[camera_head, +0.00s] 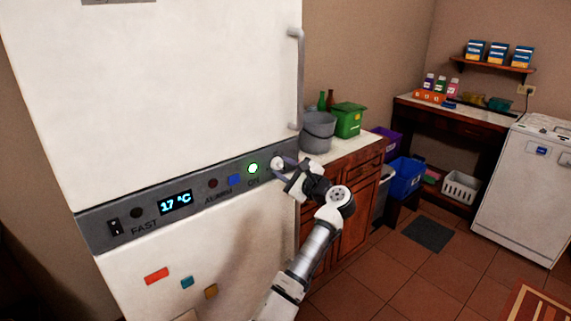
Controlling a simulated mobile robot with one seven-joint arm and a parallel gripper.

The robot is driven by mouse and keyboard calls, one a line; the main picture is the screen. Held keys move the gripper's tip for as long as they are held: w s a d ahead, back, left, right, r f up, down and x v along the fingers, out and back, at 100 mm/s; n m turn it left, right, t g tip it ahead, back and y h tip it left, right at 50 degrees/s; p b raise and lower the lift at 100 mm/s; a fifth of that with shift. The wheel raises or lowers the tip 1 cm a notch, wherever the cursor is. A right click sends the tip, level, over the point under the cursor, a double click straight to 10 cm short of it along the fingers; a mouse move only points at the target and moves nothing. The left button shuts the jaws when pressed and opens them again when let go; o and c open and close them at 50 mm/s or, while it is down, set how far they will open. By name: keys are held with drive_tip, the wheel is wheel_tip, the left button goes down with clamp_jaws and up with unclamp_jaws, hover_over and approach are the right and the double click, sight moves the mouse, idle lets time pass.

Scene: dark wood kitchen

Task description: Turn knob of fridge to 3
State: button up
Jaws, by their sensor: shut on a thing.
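The white fridge (205,90) fills the left half of the head view. A grey control panel (100,222) runs across its front with a display (176,202) reading 17 °C, a switch and a green light (253,168). The pale round knob (277,163) sits near the panel's right end. My gripper (283,166) is at the knob, with its fingers shut on it. The fingers and wrist cover part of the knob and the panel end, and I cannot read which number the knob points to.
A wooden cabinet (355,205) with a grey pot (318,133) and green box (347,119) stands close right of the fridge and my arm. A blue bin (405,180) and white dishwasher (520,200) are farther right.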

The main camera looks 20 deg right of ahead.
drive_tip(key=shift+f+m, duration=0.1)
drive_tip(key=shift+m, duration=1)
drive_tip(key=o, duration=1)
drive_tip(key=shift+s, duration=0.1)
drive_tip(key=b+v, duration=0.4)
drive_tip(key=v, duration=0.9)
drive_tip(key=shift+s, duration=0.35)
